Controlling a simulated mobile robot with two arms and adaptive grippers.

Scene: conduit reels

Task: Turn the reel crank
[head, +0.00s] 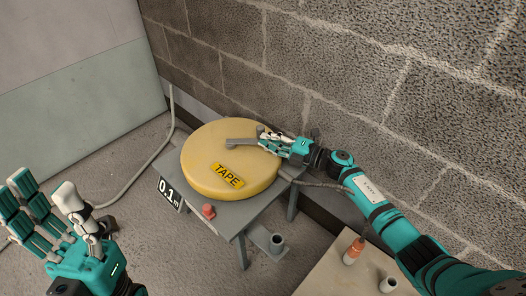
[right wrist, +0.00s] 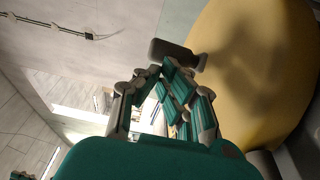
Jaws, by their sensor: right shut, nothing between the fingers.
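The round yellow reel (head: 205,165) bears a "TAPE" label and lies flat on a grey stand (head: 228,222). Its grey crank (head: 240,142) runs across the top of the reel, and its dark grey end (right wrist: 172,52) shows in the right wrist view. My right gripper (head: 262,140) is at the right end of the crank, shut with nothing between its fingers. In the right wrist view its fingertips (right wrist: 160,72) are just beside the crank piece; whether they touch cannot be told. My left gripper (head: 48,198) is open and empty at the lower left, apart from the reel.
A "0.1 m" display (head: 169,193) and a red button (head: 208,211) are on the stand's front. A grey bracket with a short tube (head: 276,243) juts out at its right. A bench (head: 330,270) holds an orange-banded cylinder (head: 353,251). A block wall (head: 390,90) stands close behind.

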